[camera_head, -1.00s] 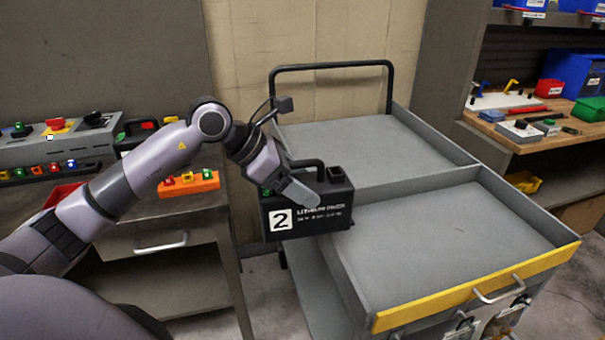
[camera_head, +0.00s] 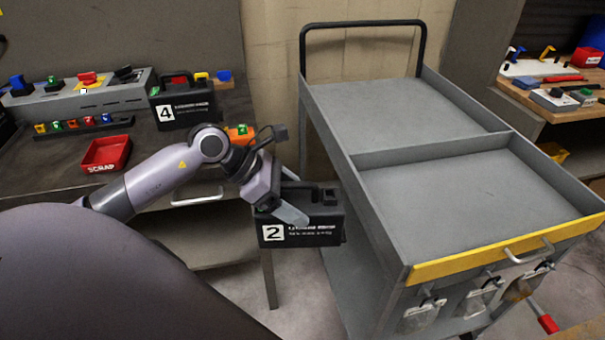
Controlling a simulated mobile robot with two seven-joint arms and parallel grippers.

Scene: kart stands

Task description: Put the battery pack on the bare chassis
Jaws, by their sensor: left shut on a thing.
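My left gripper (camera_head: 279,208) is shut on a black battery pack (camera_head: 318,235) marked with a white 2. It holds the pack by its top handle, upright, in the air between the workbench and the grey cart, in front of the cart's left side. Another black battery pack (camera_head: 186,112), marked 4, stands on the workbench at the left. No bare chassis can be made out in this view. My right gripper is not in view.
The grey cart (camera_head: 405,172) has two empty top compartments and a yellow front edge. A red scrap bin (camera_head: 106,155) and a grey panel with coloured switches (camera_head: 78,99) are on the left workbench (camera_head: 50,170). A second bench (camera_head: 570,113) stands at the right.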

